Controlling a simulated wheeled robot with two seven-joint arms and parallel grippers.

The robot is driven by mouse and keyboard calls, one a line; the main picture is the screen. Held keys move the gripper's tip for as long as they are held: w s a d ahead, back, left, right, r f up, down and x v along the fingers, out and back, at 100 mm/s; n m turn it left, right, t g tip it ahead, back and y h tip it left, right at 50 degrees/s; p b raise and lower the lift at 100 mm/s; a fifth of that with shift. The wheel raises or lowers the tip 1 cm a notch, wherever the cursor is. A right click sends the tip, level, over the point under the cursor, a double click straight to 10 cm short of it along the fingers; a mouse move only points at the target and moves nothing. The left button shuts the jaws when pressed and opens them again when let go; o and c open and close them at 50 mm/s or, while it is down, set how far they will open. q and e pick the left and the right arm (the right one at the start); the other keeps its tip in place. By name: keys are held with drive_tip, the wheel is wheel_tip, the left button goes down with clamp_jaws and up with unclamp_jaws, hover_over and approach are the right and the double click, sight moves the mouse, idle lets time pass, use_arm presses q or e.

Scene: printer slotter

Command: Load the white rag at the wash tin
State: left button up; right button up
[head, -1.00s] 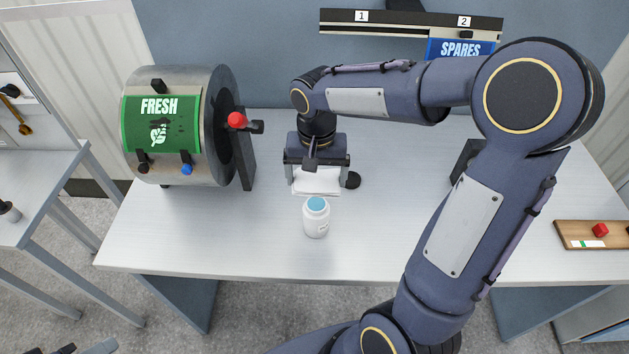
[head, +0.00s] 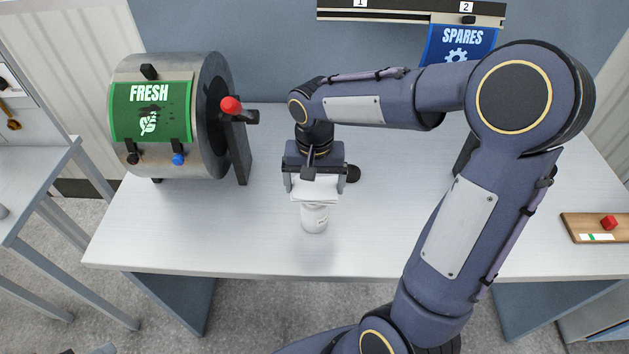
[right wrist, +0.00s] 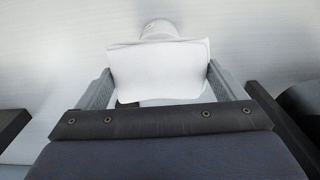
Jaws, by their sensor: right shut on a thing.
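My right gripper (head: 314,184) is shut on the white rag (head: 314,193), a folded flat cloth pinched between its two grey fingers. The rag is held above the table, over a small white jar (head: 314,221). In the head view it hides the jar's top, and I cannot tell whether the two touch. The right wrist view shows the rag (right wrist: 160,68) between the fingers, with part of the jar (right wrist: 158,27) just beyond it. I see nothing here labelled as a wash tin. My left gripper is not in view.
A metal drum (head: 150,118) with a green FRESH sign and a red-knobbed lever (head: 231,106) stands at the table's left. A wooden tray (head: 590,238) with a red piece lies at the right edge. A small black object (head: 353,174) sits right of my gripper. The front of the table (head: 220,235) is clear.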

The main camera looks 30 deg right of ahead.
sight(314, 186)
drive_tip(key=shift+f+b, duration=0.5)
drive_tip(key=shift+f, duration=0.1)
idle(1.6)
drive_tip(key=shift+r+p, duration=2.85)
drive_tip(key=shift+r, duration=0.75)
drive_tip(key=shift+f, duration=0.15)
